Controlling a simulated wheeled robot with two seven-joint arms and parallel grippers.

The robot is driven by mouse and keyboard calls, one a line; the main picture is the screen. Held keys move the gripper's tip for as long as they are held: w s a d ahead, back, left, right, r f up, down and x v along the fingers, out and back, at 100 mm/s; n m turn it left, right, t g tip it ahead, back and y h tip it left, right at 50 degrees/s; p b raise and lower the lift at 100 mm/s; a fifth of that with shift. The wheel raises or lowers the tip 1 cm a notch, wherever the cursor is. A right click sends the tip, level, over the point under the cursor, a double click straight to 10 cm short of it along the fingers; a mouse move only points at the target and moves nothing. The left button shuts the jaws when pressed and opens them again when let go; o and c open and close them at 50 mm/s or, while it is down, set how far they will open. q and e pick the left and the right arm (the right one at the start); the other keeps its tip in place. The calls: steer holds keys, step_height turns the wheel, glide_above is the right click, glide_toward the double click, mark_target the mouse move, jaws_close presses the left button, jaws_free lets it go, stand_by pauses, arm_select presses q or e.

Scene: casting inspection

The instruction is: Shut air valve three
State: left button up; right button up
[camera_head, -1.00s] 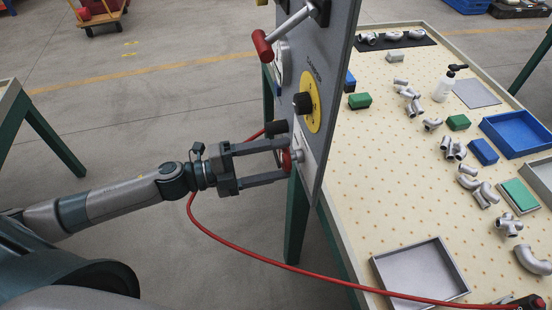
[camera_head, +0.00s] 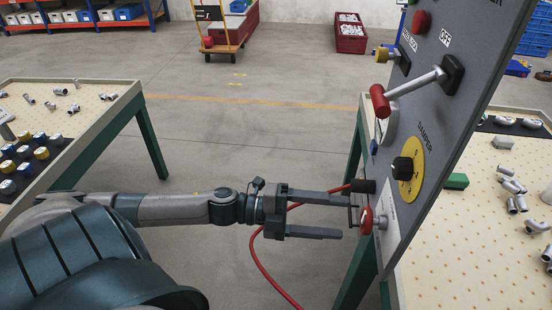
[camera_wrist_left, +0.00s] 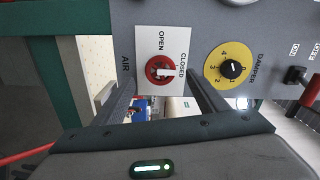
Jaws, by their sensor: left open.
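The air valve is a round red knob with a pale bar across it (camera_wrist_left: 160,69), on a white plate marked OPEN and CLOSED, with AIR beside it. The bar lies crosswise, with one end towards the CLOSED side in the left wrist view. The valve also shows edge-on low on the grey panel in the head view (camera_head: 366,219). No number three is readable. My left gripper (camera_head: 345,213) is open and empty, its fingertips just short of the valve, apart from it. My right gripper is not in view.
The yellow damper dial (camera_head: 409,174) and a red-ended lever (camera_head: 381,101) sit above the valve on the panel (camera_head: 470,105). A red hose (camera_head: 262,262) hangs below my left gripper. A table with fittings (camera_head: 450,240) stands behind the panel. Open floor lies left of it.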

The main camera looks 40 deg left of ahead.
arm_select(q)
steer(key=b+v, duration=0.2)
steer(key=v, duration=1)
steer(key=shift+b, duration=0.3)
stand_by(0.3)
